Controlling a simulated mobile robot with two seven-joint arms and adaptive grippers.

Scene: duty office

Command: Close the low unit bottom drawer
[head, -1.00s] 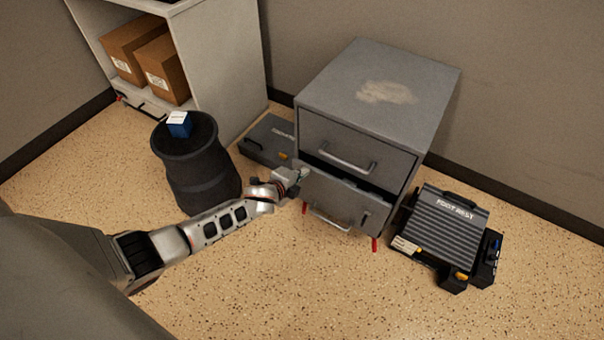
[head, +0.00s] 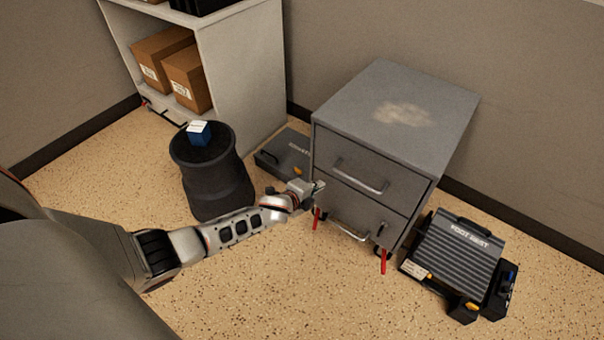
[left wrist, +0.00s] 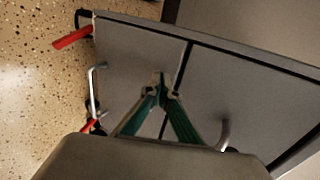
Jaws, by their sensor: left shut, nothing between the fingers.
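The low unit (head: 395,115) is a grey two-drawer metal cabinet in the middle right of the head view. Its bottom drawer (head: 345,205) has a silver handle, and its front looks level with the top drawer front (head: 360,165). In the left wrist view the bottom drawer front (left wrist: 125,65) fills the middle, with a thin dark seam beside the top drawer. My left gripper (head: 320,186) is shut and empty at the left edge of the drawer fronts. Its green-sided fingers (left wrist: 160,88) point at the front near the seam; contact is unclear. My right gripper is out of view.
A black round stool (head: 215,175) with a blue box (head: 199,133) stands left of the unit. A dark case (head: 285,152) lies behind my gripper. A foot rest (head: 455,255) lies to the right. A shelf with cartons (head: 187,78) is at the back. Front floor is clear.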

